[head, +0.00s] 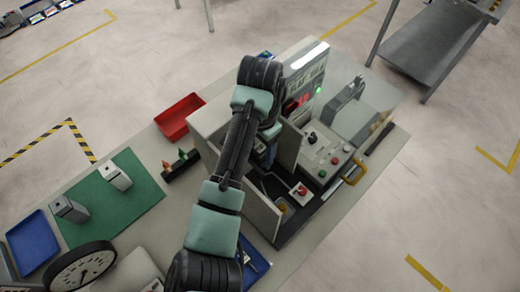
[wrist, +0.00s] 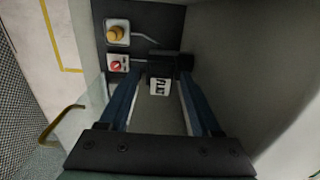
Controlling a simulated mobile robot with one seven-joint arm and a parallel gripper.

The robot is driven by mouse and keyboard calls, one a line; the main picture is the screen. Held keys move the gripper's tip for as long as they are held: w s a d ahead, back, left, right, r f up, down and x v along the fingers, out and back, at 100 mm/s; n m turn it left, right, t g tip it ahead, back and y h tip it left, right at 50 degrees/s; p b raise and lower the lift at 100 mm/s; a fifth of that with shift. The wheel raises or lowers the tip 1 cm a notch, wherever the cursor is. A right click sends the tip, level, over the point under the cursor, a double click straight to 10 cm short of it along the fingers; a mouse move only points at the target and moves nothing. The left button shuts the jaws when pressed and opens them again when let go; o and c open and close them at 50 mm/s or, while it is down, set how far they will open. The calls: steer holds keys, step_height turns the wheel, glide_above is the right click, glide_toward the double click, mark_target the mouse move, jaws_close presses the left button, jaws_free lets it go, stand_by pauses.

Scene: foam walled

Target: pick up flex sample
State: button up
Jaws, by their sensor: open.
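My gripper (wrist: 161,74) reaches down inside the walls of a grey machine (head: 207,122). In the wrist view its two blue fingers are apart, one at each side. A small white piece with black markings (wrist: 160,87) shows between the fingers, beside a dark block (wrist: 170,63). It may be the flex sample, but I cannot tell for sure. I cannot tell whether a finger touches it. In the head view my arm hides most of the gripper and the piece.
Grey walls stand close around the gripper. A control box (head: 325,150), red tray (head: 180,117) and green mat (head: 110,205) share the bench.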

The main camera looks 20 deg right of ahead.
jaws_close()
stand_by(0.4)
